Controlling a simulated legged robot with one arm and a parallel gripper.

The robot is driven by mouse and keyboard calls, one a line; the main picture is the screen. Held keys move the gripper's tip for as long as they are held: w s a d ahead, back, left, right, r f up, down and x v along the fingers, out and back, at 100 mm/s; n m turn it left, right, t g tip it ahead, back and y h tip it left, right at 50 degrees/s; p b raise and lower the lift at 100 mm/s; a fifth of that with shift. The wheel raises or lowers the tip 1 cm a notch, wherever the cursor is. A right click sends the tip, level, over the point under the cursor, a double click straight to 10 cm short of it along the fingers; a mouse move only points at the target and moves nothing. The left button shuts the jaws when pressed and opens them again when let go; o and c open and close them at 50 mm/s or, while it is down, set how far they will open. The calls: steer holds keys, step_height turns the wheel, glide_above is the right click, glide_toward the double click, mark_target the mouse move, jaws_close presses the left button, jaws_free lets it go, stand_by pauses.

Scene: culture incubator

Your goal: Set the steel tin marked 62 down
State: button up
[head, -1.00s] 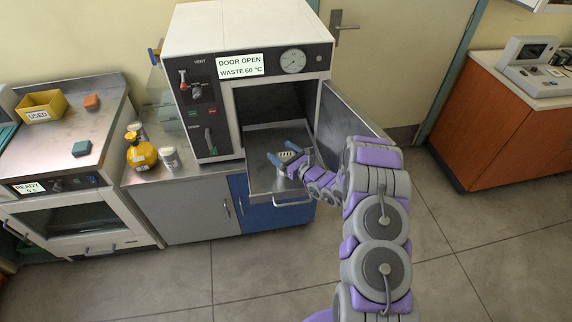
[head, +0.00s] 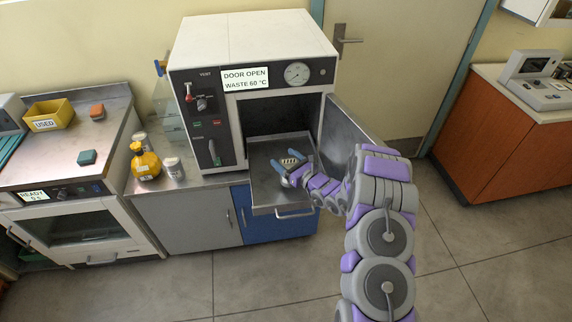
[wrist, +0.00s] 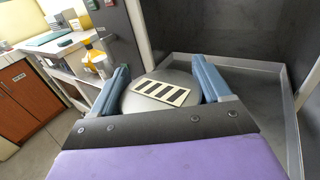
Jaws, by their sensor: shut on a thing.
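My gripper (head: 287,164) is shut on a round steel tin (wrist: 150,104). In the wrist view its blue fingers stand on either side of the tin, and a label with black and white stripes lies on the lid. No number 62 shows on the part I see. In the head view the gripper and tin are over the pulled-out metal tray (head: 268,196) of the open incubator (head: 255,40). I cannot tell whether the tin's base touches the tray; it is hidden.
The incubator's open door (head: 348,128) stands right of the tray, close to my arm. On the counter at left are a yellow bottle (head: 146,164) and a labelled tin (head: 175,170). A yellow USED bin (head: 52,115) stands farther left. Bare tray surface surrounds the tin.

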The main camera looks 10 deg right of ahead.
step_height(320, 180, up, 8)
steer(key=shift+r+p, duration=0.1)
steer(key=shift+p, duration=0.55)
steer(key=s+r+m+h, duration=0.1)
steer(key=s+r, duration=0.2)
steer(key=r, duration=0.3)
steer(key=s+r+m+t+h, duration=0.1)
steer(key=s+r+h, duration=0.1)
steer(key=r, duration=0.5)
steer(key=s+d+r+m+t+h, duration=0.1)
steer(key=s+r, duration=0.4)
steer(key=r, duration=0.2)
steer(key=shift+d, duration=0.1)
